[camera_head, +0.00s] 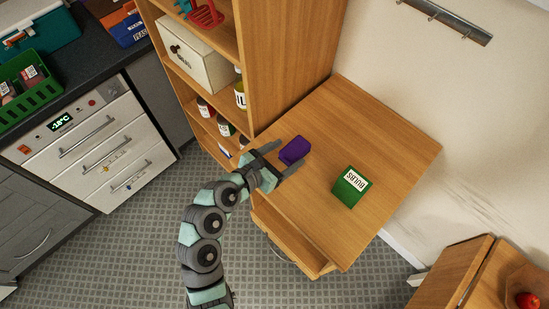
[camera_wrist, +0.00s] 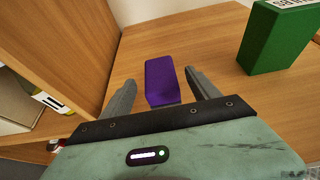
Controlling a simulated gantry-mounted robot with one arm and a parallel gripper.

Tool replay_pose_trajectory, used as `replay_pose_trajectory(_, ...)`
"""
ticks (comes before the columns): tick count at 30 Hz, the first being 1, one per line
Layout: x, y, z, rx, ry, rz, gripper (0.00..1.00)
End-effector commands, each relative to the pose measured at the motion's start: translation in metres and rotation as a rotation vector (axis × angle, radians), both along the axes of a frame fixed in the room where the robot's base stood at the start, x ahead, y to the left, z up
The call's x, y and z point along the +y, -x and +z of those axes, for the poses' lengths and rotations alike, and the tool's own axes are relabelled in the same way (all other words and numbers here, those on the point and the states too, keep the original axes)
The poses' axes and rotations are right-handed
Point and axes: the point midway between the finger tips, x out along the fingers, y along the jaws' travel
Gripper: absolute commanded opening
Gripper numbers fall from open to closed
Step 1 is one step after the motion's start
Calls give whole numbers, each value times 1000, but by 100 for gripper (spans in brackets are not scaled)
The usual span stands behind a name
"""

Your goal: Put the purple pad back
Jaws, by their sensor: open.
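The purple pad (camera_head: 294,150) lies on the wooden desk top, near its left edge by the shelf unit. My gripper (camera_head: 284,159) is at the near left edge of the desk, just in front of the pad. In the wrist view the purple pad (camera_wrist: 163,80) shows ahead, between the two fingers of my gripper (camera_wrist: 160,82). The fingers are open, with a gap to the pad on each side. The pad's near end is partly hidden behind the gripper body.
A green box (camera_head: 346,190) labelled BULBS stands to the right on the wooden desk (camera_head: 382,135). A tall wooden shelf unit (camera_head: 278,60) rises at the left. A desk drawer (camera_head: 288,243) stands partly open below. The desk's far part is clear.

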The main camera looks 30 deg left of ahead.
Motion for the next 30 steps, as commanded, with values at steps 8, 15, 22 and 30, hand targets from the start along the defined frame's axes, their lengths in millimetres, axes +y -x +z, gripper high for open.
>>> replay_pose_trajectory(8, 10, 34, 16, -3, -1, 4, 70)
replay_pose_trajectory(15, 11, 44, 19, -2, 0, 1, 70)
replay_pose_trajectory(22, 11, 44, 19, -1, 0, 0, 70)
replay_pose_trajectory(30, 11, 44, 19, -1, -1, 0, 70)
